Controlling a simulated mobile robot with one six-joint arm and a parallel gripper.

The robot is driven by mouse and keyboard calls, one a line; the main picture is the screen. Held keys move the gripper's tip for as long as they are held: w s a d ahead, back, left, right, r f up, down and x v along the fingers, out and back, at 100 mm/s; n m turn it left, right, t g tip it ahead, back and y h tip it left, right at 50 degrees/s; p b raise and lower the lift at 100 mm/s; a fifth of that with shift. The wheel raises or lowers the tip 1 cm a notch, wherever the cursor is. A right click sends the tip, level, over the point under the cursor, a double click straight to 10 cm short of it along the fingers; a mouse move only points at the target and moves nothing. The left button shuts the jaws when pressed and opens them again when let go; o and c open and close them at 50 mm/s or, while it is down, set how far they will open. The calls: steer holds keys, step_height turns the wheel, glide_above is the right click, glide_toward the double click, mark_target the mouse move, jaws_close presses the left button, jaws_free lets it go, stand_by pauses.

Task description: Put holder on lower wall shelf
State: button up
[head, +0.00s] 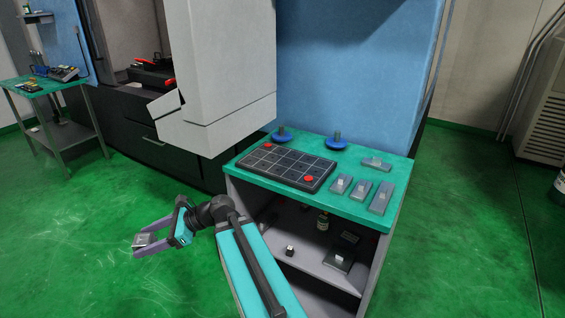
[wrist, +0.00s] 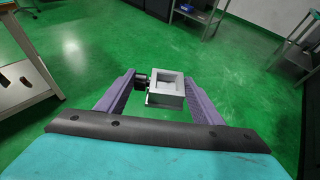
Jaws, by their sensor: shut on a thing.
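My gripper (head: 140,245) is shut on a small grey holder (head: 143,239), held out over the open green floor. In the wrist view the holder (wrist: 165,101) shows as a square, open-topped block with a dark cylinder on its left side, between the purple fingers of my gripper (wrist: 160,88). A wall shelf (head: 38,18) with a small item on it shows at the top left of the head view. I cannot tell whether it is the lower one.
A green-topped workbench (head: 352,216) with a black gridded tray (head: 284,167) and grey blocks stands at right, with a shelf below. The large machine (head: 225,70) is behind. A green side table (head: 47,86) with tools stands at far left. The floor between is clear.

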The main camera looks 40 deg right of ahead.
steer(key=shift+d, duration=0.1)
steer(key=s+d+r+m+t+h+p, duration=0.1)
steer(key=d+r+m+t+h, duration=0.15)
steer(key=d, duration=0.95)
steer(key=s+d+r+m+t+h+p, duration=0.1)
steer(key=d+r+m, duration=0.15)
steer(key=d, duration=0.95)
steer(key=s+d+r+m+h, duration=0.1)
steer(key=s+d+r, duration=0.1)
steer(key=s+d, duration=0.2)
steer(key=s+d+r+m+t+h+p, duration=0.1)
steer(key=s+d, duration=0.3)
steer(key=d, duration=0.7)
steer(key=s+d+r+m+t+h+p, duration=0.1)
steer(key=s+d+r+h, duration=0.1)
steer(key=d, duration=0.5)
steer(key=v, duration=0.3)
steer(key=shift+h+p, duration=0.25)
steer(key=shift+p, duration=0.05)
steer(key=shift+w+d+f+p, duration=0.2)
steer(key=shift+w+d+p, duration=0.2)
steer(key=shift+w+d, duration=1.4)
steer(key=shift+w+d+f+p, duration=0.2)
steer(key=shift+w+d+p, duration=0.15)
steer(key=shift+w+d, duration=1.4)
steer(key=shift+w+d+f+p, duration=0.35)
steer(key=shift+w+d, duration=0.7)
steer(key=shift+w, duration=1.35)
steer(key=shift+r, duration=0.1)
